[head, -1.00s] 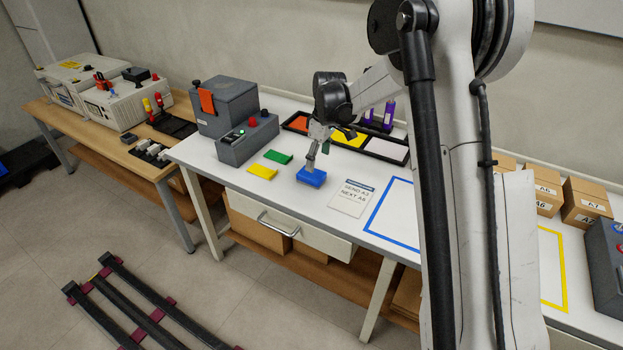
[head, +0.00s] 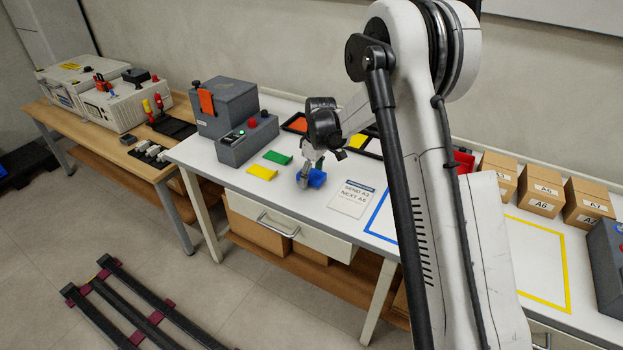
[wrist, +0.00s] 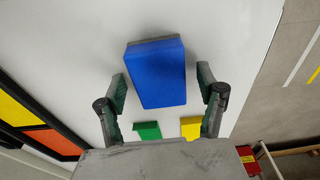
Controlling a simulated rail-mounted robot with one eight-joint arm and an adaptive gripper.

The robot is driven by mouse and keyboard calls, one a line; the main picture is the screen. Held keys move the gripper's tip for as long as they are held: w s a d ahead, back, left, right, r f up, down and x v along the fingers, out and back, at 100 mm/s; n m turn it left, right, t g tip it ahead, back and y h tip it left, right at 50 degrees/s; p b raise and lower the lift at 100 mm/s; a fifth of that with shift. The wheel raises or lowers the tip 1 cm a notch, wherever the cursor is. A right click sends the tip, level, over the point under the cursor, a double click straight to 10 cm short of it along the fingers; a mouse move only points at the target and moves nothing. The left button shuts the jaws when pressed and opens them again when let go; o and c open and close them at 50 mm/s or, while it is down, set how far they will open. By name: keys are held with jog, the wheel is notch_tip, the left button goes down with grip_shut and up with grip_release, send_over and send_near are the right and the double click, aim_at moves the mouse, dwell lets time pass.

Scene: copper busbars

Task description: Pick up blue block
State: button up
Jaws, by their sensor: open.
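The blue block (head: 315,178) lies on the white table in the head view, partly hidden behind my gripper. In the wrist view the blue block (wrist: 157,73) shows its full top face, slightly tilted in the picture. My gripper (head: 306,178) is just above the table at the block's left side in the head view. In the wrist view my gripper (wrist: 161,80) is open, one finger to each side of the near part of the block, with a gap on both sides. Nothing is held.
A green block (head: 278,157) and a yellow block (head: 262,172) lie close by to the left. A grey machine (head: 247,140) with buttons stands behind them. A printed card (head: 353,198) lies to the right. Cardboard boxes (head: 541,191) stand further right.

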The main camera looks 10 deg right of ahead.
aim_at(312, 174)
jog(key=shift+f+b, duration=0.25)
jog(key=shift+b, duration=0.1)
dwell(0.4)
jog(key=c, duration=1.4)
jog(key=shift+r, duration=0.15)
jog(key=shift+r+p, duration=0.45)
jog(key=shift+r, duration=0.1)
notch_tip(312, 174, up, 3)
jog(key=shift+r, duration=0.15)
jog(key=s+a+r, duration=0.1)
jog(key=a+r, duration=0.1)
jog(key=a, duration=0.1)
jog(key=s+a+r+p, duration=0.1)
jog(key=s+a+r, duration=0.1)
jog(key=a, duration=0.2)
jog(key=s+a+r, duration=0.1)
jog(key=a+r, duration=0.2)
jog(key=shift+s+a, duration=0.3)
jog(key=shift+s, duration=0.05)
